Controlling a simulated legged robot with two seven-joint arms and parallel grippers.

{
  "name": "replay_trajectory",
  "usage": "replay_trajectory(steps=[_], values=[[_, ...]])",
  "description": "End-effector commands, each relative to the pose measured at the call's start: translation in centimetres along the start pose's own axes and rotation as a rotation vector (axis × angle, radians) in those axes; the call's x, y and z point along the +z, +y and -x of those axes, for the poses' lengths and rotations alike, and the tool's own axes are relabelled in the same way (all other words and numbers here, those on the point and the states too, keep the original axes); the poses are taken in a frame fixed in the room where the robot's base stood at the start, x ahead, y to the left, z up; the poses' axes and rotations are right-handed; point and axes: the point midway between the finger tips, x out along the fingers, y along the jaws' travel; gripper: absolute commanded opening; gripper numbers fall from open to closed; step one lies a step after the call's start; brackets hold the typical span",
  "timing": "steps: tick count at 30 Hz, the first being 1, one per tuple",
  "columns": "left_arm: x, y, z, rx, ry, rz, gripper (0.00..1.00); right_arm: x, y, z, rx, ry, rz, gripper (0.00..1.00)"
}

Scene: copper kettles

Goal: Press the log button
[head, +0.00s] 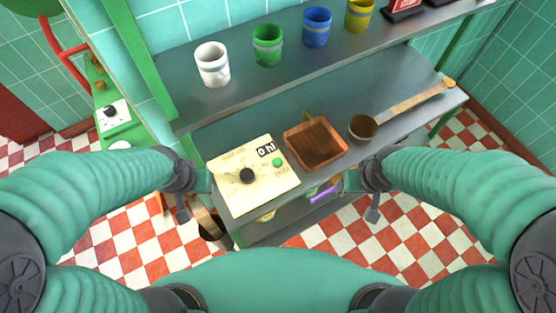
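A cream control box (253,178) sits at the left end of the lower shelf. On its face are a black knob (247,176), a small black-and-white display (266,150) and a round green button (278,162) with small lettering below it, too small to read. My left gripper (204,181) is beside the left edge of the box, apart from the green button. My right gripper (350,181) is right of the box, in front of the shelf's front edge. Both seem empty; their finger gaps are too small to judge.
A brown square tray (316,146) stands right of the box, then a long-handled ladle (363,128). White (212,65), green (267,45), blue (316,28) and yellow (359,15) cups stand on the upper shelf (190,88). A green machine (112,118) is at left.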

Motion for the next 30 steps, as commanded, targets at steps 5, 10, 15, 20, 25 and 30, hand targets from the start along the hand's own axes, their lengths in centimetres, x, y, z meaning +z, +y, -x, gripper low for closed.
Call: replay_trajectory(steps=[5, 10, 15, 20, 25, 30], values=[[-0.01, 0.01, 0.0, 0.0, 0.0, 0.0, 0.36, 0.01, 0.01, 0.0, 0.0, 0.0, 0.0, 0.64], [-0.01, 0.01, 0.0, 0.0, 0.0, 0.0, 0.19, 0.01, 0.01, 0.0, 0.0, 0.0, 0.0, 0.64], [0.0, 0.0, 0.0, 0.0, 0.0, 0.0, 0.0, 0.01, 0.01, 0.0, 0.0, 0.0, 0.0, 0.64], [0.0, 0.01, 0.0, 0.0, 0.0, 0.0, 0.0, 0.01, 0.0, 0.0, 0.0, 0.0, 0.0, 0.64], [0.0, 0.01, 0.0, 0.0, 0.0, 0.0, 0.0, 0.01, 0.0, 0.0, 0.0, 0.0, 0.0, 0.64], [0.0, 0.01, 0.0, 0.0, 0.0, 0.0, 0.0, 0.01, 0.0, 0.0, 0.0, 0.0, 0.0, 0.64]])
